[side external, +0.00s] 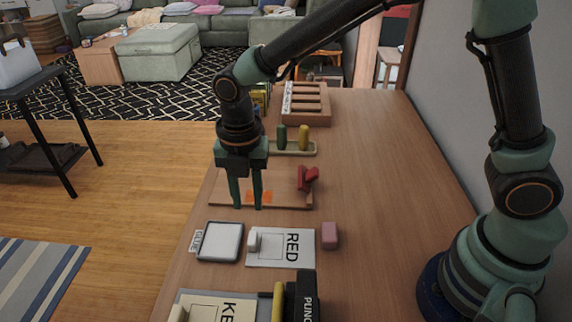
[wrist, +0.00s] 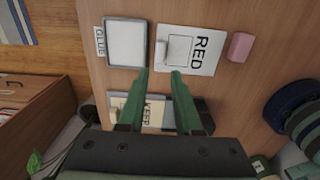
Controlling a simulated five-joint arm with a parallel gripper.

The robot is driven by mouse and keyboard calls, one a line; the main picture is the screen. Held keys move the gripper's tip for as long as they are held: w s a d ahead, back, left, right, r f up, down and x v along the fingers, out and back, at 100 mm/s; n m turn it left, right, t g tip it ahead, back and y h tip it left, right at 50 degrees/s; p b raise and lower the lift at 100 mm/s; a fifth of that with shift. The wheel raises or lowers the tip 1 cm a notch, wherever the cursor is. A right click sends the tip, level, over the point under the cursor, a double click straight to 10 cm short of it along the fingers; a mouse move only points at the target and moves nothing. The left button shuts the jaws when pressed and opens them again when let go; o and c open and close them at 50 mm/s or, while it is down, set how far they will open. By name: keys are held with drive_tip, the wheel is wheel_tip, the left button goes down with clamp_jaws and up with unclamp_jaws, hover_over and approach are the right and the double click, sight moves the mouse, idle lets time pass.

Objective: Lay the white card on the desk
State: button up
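My gripper (side external: 247,207) hangs pointing down over a wooden board, with its two green fingers apart and nothing between them. In the wrist view, my gripper (wrist: 159,72) also shows open and empty. A white sheet marked RED (side external: 294,258) lies flat on the wooden desk (side external: 390,190), in front of the board. A small white piece (side external: 253,240) is on the sheet's left part, beside a thin outlined rectangle; it also shows in the wrist view (wrist: 161,50). I cannot tell which of these is the task's white card.
Left of the sheet are a dark-rimmed white tray (side external: 220,242) and a GLUE label (side external: 197,240). A pink block (side external: 329,235) is right of it. A KEEP card (side external: 222,308) and black PUNCH box (side external: 307,295) stand nearer. Red pieces (side external: 308,179) lie on the board (side external: 285,198).

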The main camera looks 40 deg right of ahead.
drive_tip(key=s+d+r+m+t, duration=0.2)
drive_tip(key=s+d+r+m, duration=0.2)
drive_tip(key=d+m, duration=0.6)
drive_tip(key=s+d+r+m+t, duration=0.3)
drive_tip(key=d+r+m, duration=0.6)
drive_tip(key=m, duration=0.8)
drive_tip(key=shift+s+d+r+t, duration=0.15)
drive_tip(key=shift+s+d+t, duration=0.15)
drive_tip(key=shift+s+d, duration=0.4)
